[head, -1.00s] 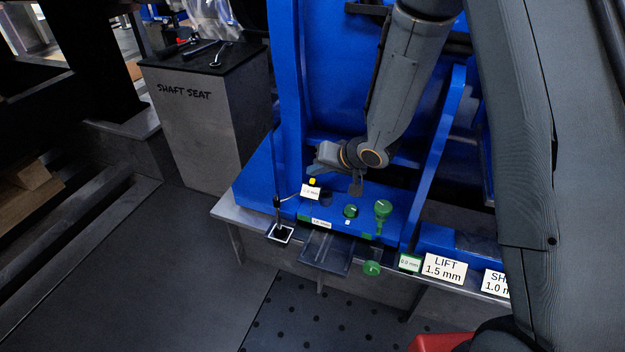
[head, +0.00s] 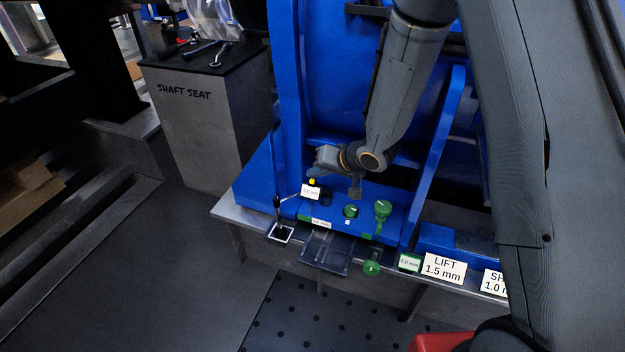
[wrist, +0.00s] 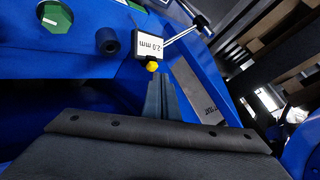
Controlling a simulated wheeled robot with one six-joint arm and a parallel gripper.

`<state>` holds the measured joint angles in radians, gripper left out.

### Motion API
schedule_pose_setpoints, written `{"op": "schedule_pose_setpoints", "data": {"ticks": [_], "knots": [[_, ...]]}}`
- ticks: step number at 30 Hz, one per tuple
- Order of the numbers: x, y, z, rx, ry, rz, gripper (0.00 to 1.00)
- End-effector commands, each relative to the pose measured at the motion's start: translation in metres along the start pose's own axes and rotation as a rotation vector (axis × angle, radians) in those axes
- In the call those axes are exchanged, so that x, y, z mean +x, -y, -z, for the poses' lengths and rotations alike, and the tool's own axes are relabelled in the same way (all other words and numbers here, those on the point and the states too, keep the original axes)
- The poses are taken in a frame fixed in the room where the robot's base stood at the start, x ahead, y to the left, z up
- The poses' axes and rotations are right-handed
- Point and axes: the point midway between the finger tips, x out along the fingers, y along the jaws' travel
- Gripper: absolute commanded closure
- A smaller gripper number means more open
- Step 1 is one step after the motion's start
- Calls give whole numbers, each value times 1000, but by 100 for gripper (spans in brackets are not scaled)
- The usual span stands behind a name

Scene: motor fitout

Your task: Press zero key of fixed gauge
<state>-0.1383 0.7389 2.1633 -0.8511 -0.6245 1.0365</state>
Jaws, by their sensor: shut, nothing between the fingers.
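The fixed gauge (head: 311,192) has a white face reading 2.0 mm and stands on the blue base. Its face shows upside down in the wrist view (wrist: 149,48). Its yellow key (head: 313,181) is on top, and the key is clear in the wrist view (wrist: 152,66). My gripper (head: 318,170) is shut and empty, just above the yellow key in the head view. In the wrist view its thin fingers (wrist: 157,84) line up with the key and seem very close. I cannot tell whether they touch it.
A dark cylinder (wrist: 108,40) stands beside the gauge. Green knobs (head: 382,208) (head: 351,211) are to the right. Blue uprights (head: 288,90) flank the arm. The SHAFT SEAT pedestal (head: 205,125) is at left.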

Motion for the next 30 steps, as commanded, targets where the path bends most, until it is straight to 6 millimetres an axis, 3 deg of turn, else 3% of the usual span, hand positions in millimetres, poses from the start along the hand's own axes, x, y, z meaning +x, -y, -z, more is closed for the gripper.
{"op": "schedule_pose_setpoints", "data": {"ticks": [30], "knots": [[5, -4, -4, 0, 1, 0, 100]]}}
